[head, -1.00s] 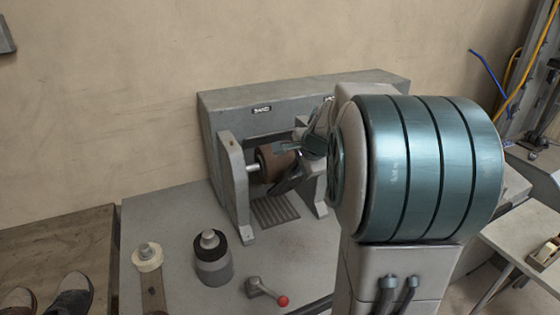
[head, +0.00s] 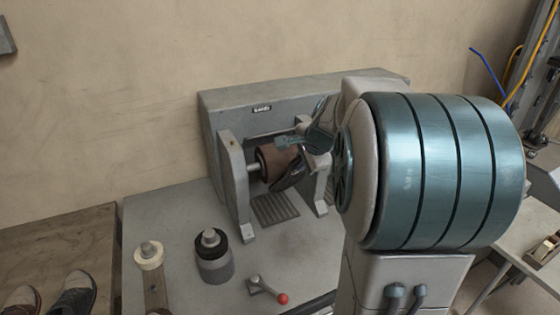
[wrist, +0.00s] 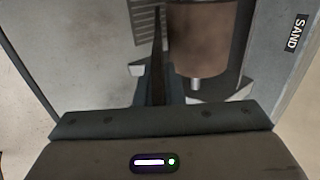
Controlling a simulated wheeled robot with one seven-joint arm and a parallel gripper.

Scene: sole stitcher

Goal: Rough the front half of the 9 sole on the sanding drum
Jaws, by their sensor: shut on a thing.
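The brown sanding drum (head: 270,161) sits between the two grey uprights of the sanding machine; it also shows in the wrist view (wrist: 203,38). My gripper (head: 296,152) is shut on the dark sole (head: 289,175), which hangs tilted at the drum's front right side. In the wrist view the sole (wrist: 158,45) is a thin dark edge between my fingers, close beside the drum. I cannot tell whether sole and drum touch. The number on the sole is not readable.
The grey housing (head: 232,105) with a SAND label stands behind the drum. A slotted grate (head: 275,208) lies below it. A red-knobbed lever (head: 268,292), a dark-topped cylinder (head: 213,260) and a pale roll (head: 149,254) stand in front. Shoes (head: 75,294) are at lower left.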

